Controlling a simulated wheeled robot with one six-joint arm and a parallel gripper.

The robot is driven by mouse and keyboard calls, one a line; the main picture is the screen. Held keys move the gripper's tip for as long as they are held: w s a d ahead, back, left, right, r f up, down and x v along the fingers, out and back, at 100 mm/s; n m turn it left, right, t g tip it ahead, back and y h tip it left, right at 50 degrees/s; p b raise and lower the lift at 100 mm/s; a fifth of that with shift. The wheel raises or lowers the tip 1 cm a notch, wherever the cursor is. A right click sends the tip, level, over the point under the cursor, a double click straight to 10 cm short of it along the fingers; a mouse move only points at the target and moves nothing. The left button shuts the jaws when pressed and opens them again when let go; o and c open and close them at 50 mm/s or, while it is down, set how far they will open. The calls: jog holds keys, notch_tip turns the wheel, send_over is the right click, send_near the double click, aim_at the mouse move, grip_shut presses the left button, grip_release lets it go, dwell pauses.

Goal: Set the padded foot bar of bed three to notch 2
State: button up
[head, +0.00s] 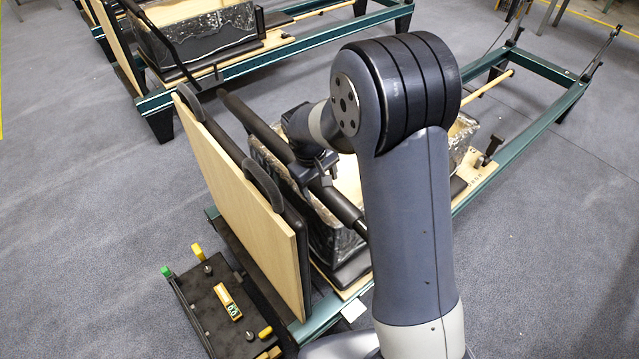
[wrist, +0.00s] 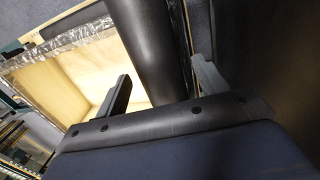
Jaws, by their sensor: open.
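The black padded foot bar (head: 343,208) runs diagonally across the near reformer bed in the head view, behind an upright wooden board (head: 245,195). In the wrist view the bar (wrist: 150,40) comes down from the top and passes between my two fingers. My gripper (wrist: 161,70) is open, with one finger on each side of the bar; I cannot tell whether either touches it. In the head view my gripper (head: 317,180) is at the bar's middle, its fingertips partly hidden. The notches and the bar's supports are not clearly visible, and no bed number is readable.
A clear-wrapped box (head: 335,238) stands beside the bar. Another reformer (head: 200,45) is at upper left. Grey floor is open at left and right.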

jog(key=shift+d+f, duration=0.1)
jog(key=shift+f, duration=0.5)
jog(key=shift+w, duration=0.1)
jog(key=c, duration=1.4)
jog(key=shift+o, duration=0.2)
jog(key=w+d+r+p, duration=0.2)
jog(key=w+d, duration=0.5)
jog(key=d, duration=0.4)
jog(key=shift+w+d+r, duration=0.3)
jog(key=shift+w, duration=0.1)
jog(key=o, duration=1.4)
jog(key=shift+c, duration=0.2)
